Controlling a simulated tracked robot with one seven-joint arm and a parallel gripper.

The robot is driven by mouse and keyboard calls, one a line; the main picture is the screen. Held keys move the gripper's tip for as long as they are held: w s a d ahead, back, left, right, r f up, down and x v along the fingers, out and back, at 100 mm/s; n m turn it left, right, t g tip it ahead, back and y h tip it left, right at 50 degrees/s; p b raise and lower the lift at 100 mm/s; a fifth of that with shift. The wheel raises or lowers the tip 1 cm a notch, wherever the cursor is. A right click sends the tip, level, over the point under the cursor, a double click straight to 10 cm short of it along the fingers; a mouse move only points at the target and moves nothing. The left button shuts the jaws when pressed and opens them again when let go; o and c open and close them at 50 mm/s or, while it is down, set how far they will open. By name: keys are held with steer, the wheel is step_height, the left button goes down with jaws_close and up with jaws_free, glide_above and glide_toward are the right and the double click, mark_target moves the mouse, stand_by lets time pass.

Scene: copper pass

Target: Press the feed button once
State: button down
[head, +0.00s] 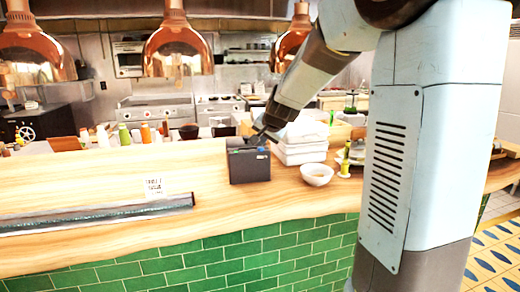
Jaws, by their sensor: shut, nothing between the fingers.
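A dark grey box-shaped printer (250,164) stands on the wooden counter, near the middle of the head view. My gripper (257,140) is shut and empty at the top right of the printer, pointing down and to the left. Its tips are at or just above the printer's top face; I cannot tell whether they touch it. The feed button cannot be made out at this size, and the gripper covers part of the printer's top.
White stacked containers (300,152) and a white bowl (317,174) stand close to the printer's right. A ticket rail (95,215) lies along the counter's front left, with a printed card (154,187) behind it. Copper lamps (177,50) hang above.

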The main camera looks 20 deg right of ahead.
mark_target(263, 149)
steer(key=shift+f, duration=0.25)
steer(key=shift+r, duration=0.1)
stand_by(0.5)
steer(key=shift+r, duration=0.8)
steer(key=shift+r, duration=2.5)
